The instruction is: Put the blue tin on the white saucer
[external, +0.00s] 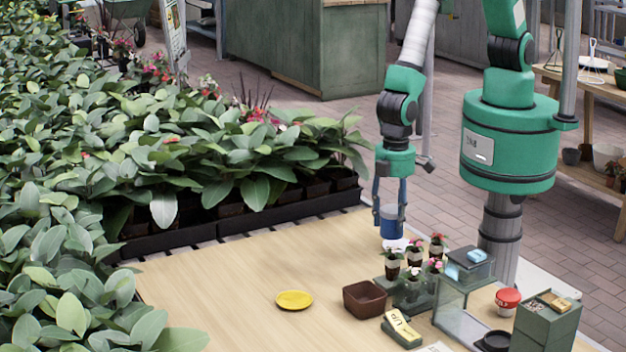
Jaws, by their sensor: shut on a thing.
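The blue tin (391,226) is between the fingers of my gripper (390,214), which points straight down near the back right of the wooden table. The gripper is shut on the tin, and the tin looks upright. The white saucer (397,245) shows as a small pale patch directly below the tin in the picture. It is partly hidden by the tin and by the potted flowers in front. I cannot tell whether the tin touches the saucer or hangs above it.
Small potted flowers (414,252) stand on a stepped stand just in front.

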